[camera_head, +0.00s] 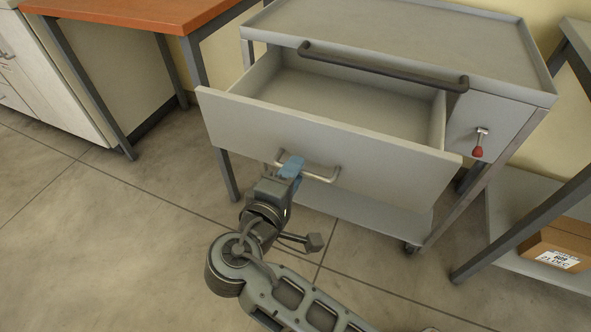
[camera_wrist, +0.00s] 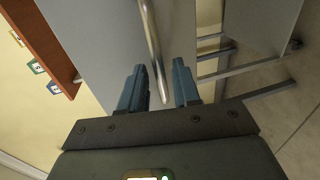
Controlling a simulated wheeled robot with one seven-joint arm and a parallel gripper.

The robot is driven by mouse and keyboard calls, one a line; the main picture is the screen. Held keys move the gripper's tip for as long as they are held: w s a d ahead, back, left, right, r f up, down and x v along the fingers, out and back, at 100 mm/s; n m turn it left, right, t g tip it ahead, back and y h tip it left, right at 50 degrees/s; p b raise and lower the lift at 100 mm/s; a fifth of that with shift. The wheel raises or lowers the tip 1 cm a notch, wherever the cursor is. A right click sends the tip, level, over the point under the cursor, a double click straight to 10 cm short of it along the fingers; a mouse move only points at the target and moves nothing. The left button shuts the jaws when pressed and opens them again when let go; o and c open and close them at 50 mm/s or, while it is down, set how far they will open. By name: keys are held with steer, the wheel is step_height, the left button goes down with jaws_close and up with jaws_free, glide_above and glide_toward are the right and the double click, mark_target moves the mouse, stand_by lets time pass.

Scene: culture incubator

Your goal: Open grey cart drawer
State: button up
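The grey cart (camera_head: 430,38) stands at the upper middle of the head view. Its drawer (camera_head: 370,148) is pulled well out, and its empty inside shows. A metal bar handle (camera_head: 322,178) is on the drawer front. My gripper (camera_head: 290,168), with blue fingers, is at the left part of this handle. In the wrist view, the handle (camera_wrist: 153,45) runs between the two fingers of my gripper (camera_wrist: 160,70). The fingers are apart, with a visible gap between the handle and the right finger. The drawer front fills the area behind them.
An orange-topped table (camera_head: 145,12) stands at the left of the cart. A red-tipped lever (camera_head: 478,143) is on the cart's right side. A rack with a cardboard box (camera_head: 562,243) on its low shelf is at the right. Bare floor lies at the front left.

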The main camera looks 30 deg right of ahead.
steer(key=shift+x, duration=0.85)
steer(key=shift+c, duration=0.4)
jaws_close()
